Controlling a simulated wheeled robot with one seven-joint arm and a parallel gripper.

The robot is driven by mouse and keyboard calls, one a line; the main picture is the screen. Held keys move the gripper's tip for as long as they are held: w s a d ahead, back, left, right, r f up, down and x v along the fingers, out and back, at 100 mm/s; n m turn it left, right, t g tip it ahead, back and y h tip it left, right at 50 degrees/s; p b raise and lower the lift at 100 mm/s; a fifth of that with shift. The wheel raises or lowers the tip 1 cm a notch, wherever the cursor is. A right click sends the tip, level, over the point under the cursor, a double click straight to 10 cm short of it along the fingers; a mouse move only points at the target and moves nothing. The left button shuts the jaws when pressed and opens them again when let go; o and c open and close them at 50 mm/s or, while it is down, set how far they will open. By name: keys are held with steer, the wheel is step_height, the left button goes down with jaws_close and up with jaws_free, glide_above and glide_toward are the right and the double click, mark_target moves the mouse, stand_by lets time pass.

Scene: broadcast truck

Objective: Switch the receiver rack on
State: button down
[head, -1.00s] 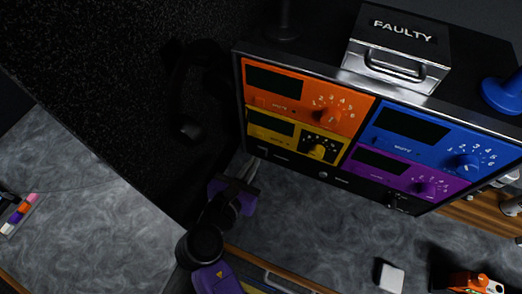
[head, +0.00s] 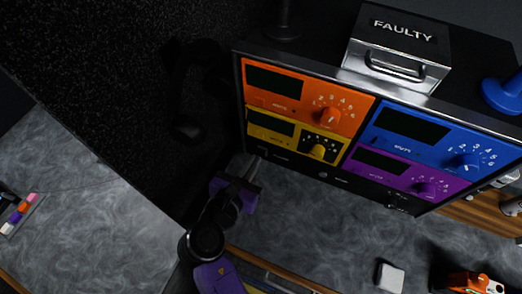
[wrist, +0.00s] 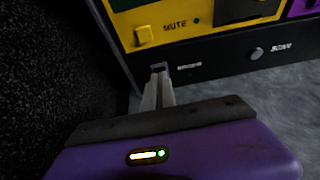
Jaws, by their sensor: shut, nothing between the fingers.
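The receiver rack (head: 330,176) has orange, yellow, blue and purple units over a black bottom strip. Its displays are dark. In the wrist view, the strip (wrist: 225,62) carries a small switch-like part (wrist: 159,66) at its left end, beside a label too blurred to read surely, and a round button (wrist: 257,53) to the right. My purple gripper (head: 252,168) is shut and empty at the rack's lower left corner. In the wrist view, its fingertips (wrist: 160,78) are right at the small switch-like part and partly cover it; I cannot tell whether they touch it.
A metal case marked FAULTY (head: 398,50) and a blue object (head: 503,94) stand on top of the rack. A grey worktop (head: 300,225) lies below, with a white block (head: 390,278) and an orange device (head: 472,284). A dark wall is close on the left.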

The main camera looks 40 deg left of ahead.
steer(key=shift+x, duration=1.25)
stand_by(0.6)
steer(key=shift+p+v, duration=0.6)
steer(key=shift+v, duration=0.2)
steer(key=p+v, duration=0.3)
steer(key=v, duration=0.2)
steer(key=shift+s+r, duration=0.1)
steer(key=shift+s, duration=0.15)
